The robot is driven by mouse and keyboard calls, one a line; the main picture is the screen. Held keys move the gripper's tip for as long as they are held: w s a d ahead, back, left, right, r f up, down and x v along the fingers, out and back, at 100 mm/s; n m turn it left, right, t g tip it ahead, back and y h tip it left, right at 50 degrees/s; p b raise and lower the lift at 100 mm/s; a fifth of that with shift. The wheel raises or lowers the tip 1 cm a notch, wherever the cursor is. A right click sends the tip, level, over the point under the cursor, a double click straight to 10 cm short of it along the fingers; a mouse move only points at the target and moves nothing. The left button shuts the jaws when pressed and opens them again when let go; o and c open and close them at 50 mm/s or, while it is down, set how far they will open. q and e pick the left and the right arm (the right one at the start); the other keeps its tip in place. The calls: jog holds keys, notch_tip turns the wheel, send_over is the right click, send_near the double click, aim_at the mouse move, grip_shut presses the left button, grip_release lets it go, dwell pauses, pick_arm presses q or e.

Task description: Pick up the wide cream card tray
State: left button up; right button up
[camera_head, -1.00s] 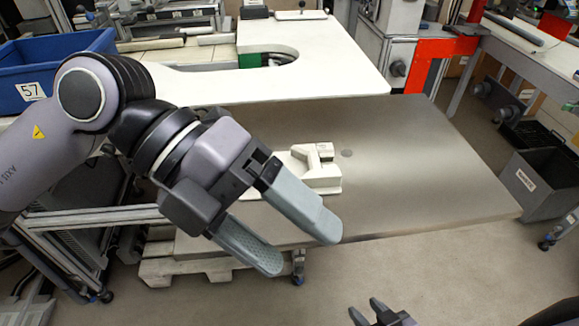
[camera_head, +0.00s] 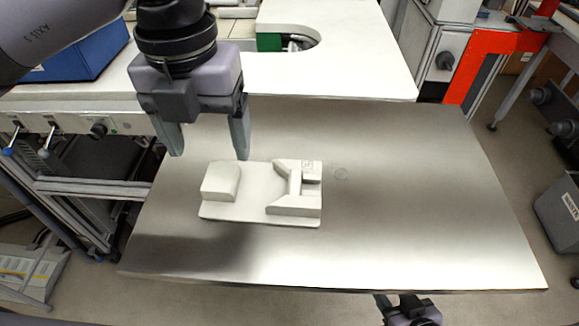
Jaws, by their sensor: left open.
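The wide cream card tray (camera_head: 252,207) lies flat on the grey metal table, left of its middle. It has a raised block at its left end and a raised, notched frame at its right end. My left gripper (camera_head: 208,152) is open and empty, pointing down just behind and above the tray's left end, apart from it. My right gripper (camera_head: 396,303) shows only in part at the bottom edge, below the table's front edge. Its fingers look apart.
The grey metal table (camera_head: 430,200) is bare to the right of the tray. A white worktop (camera_head: 340,70) stands behind it. A blue bin (camera_head: 85,55) is at the upper left, and a grey bin (camera_head: 560,215) stands on the floor at the right.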

aim_at(220, 176)
pick_arm(q)
jog(key=shift+w+d+f, duration=0.15)
jog(key=shift+w+d, duration=0.1)
jog(key=shift+d, duration=0.05)
jog(key=f, duration=0.4)
jog(key=f+p, duration=0.1)
jog(key=f, duration=0.2)
jog(key=shift+a, duration=0.25)
jog(key=shift+r, duration=0.1)
jog(key=c, duration=1.3)
jog(key=shift+o, duration=0.2)
notch_tip(220, 176, up, 20)
